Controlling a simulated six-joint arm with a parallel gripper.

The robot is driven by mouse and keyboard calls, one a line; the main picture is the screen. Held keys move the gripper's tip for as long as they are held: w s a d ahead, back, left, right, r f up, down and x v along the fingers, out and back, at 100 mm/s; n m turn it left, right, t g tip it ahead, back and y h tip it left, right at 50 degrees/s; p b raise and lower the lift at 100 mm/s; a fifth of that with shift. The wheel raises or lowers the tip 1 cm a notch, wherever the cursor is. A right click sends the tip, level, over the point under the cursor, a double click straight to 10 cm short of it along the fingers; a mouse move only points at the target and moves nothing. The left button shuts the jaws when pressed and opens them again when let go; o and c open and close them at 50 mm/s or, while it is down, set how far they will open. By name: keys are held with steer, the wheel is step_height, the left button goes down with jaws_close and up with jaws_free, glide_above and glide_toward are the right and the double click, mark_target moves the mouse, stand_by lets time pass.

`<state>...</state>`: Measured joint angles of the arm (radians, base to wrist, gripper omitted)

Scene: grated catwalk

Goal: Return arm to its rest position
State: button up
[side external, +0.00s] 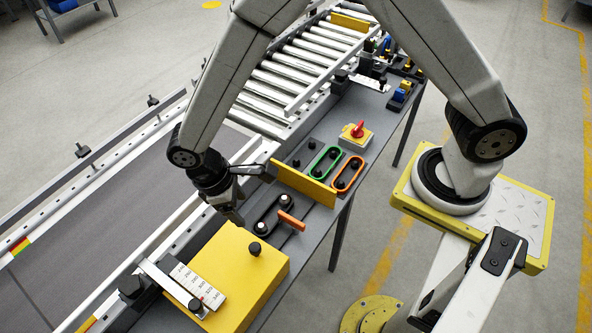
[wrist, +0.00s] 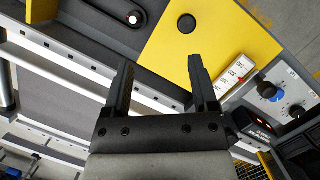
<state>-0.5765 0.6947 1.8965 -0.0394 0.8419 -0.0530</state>
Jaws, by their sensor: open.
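My gripper (side external: 230,207) hangs from my arm on the left of the side view, fingers pointing down. It is above the strip between the conveyor belt and the bench, just behind a yellow box-like cover (side external: 235,283). In the wrist view, the two dark fingers of my gripper (wrist: 158,78) stand apart with nothing between them. The yellow cover (wrist: 220,38) shows beyond the fingertips, with a black knob (wrist: 187,23) on it. My arm is bent over the bench, reaching from its base on the right.
A grey belt (side external: 110,210) with side rails runs along the left; a roller conveyor (side external: 290,75) continues behind. The bench holds an orange handle (side external: 291,220), an upright yellow plate (side external: 303,183), green and orange oval rings (side external: 324,162), and a red knob (side external: 358,129). Floor at right is open.

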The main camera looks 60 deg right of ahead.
steer(key=s+d+r+m+t, duration=0.1)
steer(key=d+r+m, duration=0.1)
steer(key=d, duration=0.4)
steer(key=s+d+r+m+t+y, duration=0.1)
steer(key=d+r+m+t, duration=0.1)
steer(key=d, duration=0.5)
steer(key=s+d+r+m+t+y, duration=0.1)
steer(key=s+d+r+m+t, duration=0.1)
steer(key=d+r, duration=0.3)
steer(key=shift+d+r+m, duration=0.25)
steer(key=shift+d+m, duration=0.55)
steer(key=shift+d, duration=0.3)
steer(key=shift+w, duration=0.1)
